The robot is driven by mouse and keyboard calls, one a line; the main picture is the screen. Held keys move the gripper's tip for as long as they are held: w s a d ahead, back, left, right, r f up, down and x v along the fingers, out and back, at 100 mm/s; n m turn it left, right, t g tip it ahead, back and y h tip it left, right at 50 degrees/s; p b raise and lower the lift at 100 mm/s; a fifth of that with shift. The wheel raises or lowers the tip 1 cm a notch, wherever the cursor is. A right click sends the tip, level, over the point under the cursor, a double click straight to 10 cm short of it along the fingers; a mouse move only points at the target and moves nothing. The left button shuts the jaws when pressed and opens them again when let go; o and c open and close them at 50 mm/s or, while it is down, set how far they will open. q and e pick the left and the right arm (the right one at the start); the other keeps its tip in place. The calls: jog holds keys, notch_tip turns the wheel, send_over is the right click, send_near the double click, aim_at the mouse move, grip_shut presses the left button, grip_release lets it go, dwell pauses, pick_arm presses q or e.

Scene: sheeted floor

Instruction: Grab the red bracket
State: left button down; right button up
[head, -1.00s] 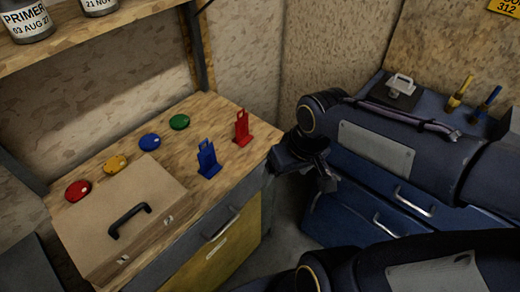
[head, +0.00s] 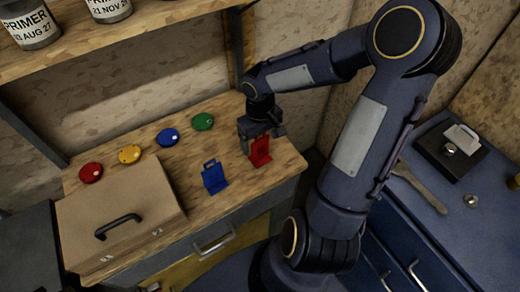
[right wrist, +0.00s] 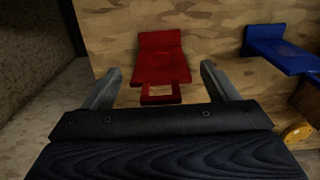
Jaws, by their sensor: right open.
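The red bracket (head: 261,152) stands on the wooden bench top near its right end, with its upper part partly hidden by my right gripper (head: 261,128). In the right wrist view the red bracket (right wrist: 161,62) lies ahead between the two open fingers, with its looped handle end nearest the gripper (right wrist: 160,90). There is a gap on both sides, and I see no finger touching it. My left gripper is not in view.
A blue bracket (head: 214,178) stands to the left of the red one. Red (head: 91,172), yellow (head: 129,154), blue (head: 167,137) and green (head: 203,121) discs line the bench's back. A tan case (head: 118,212) sits front left. A shelf (head: 130,35) with tins hangs above.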

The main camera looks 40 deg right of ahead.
jog(key=shift+f, duration=0.25)
jog(key=c, duration=1.6)
jog(key=shift+r, duration=0.1)
